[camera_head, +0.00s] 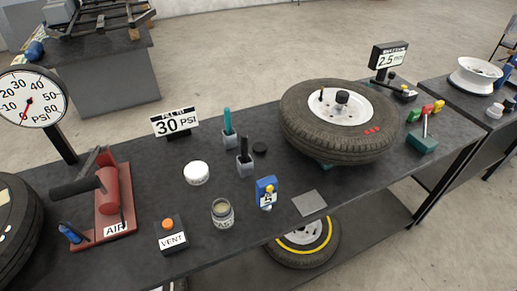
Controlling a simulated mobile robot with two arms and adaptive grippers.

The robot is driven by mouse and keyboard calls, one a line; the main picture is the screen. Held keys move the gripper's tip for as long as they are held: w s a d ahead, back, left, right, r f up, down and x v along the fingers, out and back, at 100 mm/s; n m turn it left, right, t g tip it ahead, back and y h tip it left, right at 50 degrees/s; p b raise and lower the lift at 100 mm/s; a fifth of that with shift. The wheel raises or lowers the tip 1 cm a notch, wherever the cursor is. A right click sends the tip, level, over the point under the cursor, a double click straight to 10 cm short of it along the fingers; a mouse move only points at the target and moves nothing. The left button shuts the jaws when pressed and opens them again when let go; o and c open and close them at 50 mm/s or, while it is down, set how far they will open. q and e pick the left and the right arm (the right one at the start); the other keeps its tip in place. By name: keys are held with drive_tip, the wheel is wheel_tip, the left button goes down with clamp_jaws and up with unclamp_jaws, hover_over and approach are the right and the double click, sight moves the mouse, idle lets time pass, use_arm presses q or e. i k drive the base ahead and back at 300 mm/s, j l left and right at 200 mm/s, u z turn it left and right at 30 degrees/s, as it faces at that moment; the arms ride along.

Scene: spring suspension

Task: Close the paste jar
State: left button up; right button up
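The paste jar (222,216) stands upright near the front edge of the dark workbench, left of the middle. It is a small clear jar with a partly readable paste label, and its top is open, showing a pale beige filling. A white round lid (196,173) rests on the bench behind the jar and to its left, apart from it. Neither of my grippers is in view.
A vent box (170,236) with an orange button stands left of the jar, and a blue block (266,192) marked 5 stands right of it. Two grey holders (244,166) and a small black cap (260,148) sit behind. A tire (340,120) lies farther right.

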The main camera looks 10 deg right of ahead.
sight(222, 213)
drive_tip(key=l+u, duration=0.45)
drive_tip(key=l, duration=0.25)
drive_tip(key=l+u, duration=0.4)
drive_tip(key=l, duration=0.25)
